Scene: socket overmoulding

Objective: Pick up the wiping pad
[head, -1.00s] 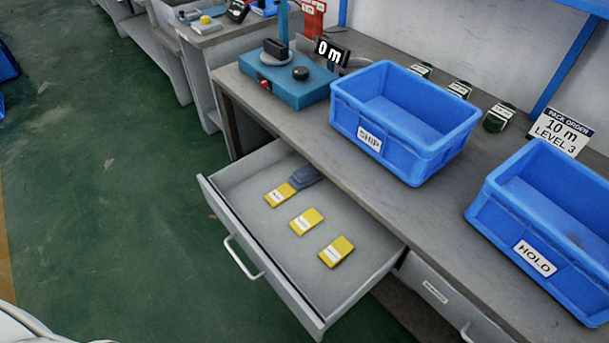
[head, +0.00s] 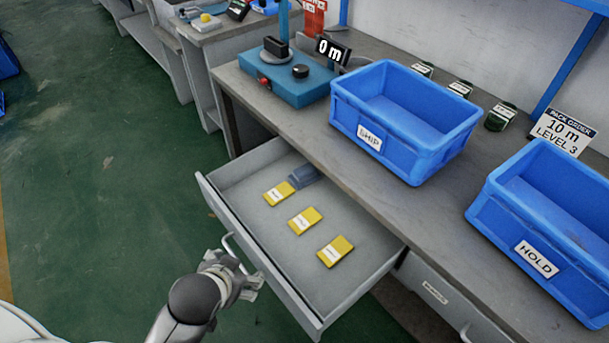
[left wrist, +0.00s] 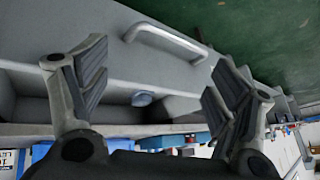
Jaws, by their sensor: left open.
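A blue-grey pad (head: 304,176), which I take to be the wiping pad, lies in the back left corner of the open drawer (head: 222,205). It touches or nearly touches a yellow labelled packet (head: 278,194). My left gripper (head: 254,284) is outside the drawer, by its front panel and handle, well short of the pad. In the left wrist view the fingers (left wrist: 160,78) are spread with nothing between them. A small blue-grey object (left wrist: 143,99) inside the drawer shows beyond them; it may be the pad. My right gripper is in neither view.
Two more yellow packets (head: 305,220) (head: 335,251) lie in the drawer. The drawer handle (head: 241,256) sticks out at the front. The bench edge overhangs the drawer's back. A blue SHIP bin (head: 372,138) and HOLD bin (head: 537,258) stand on the bench. The drawer's left floor is clear.

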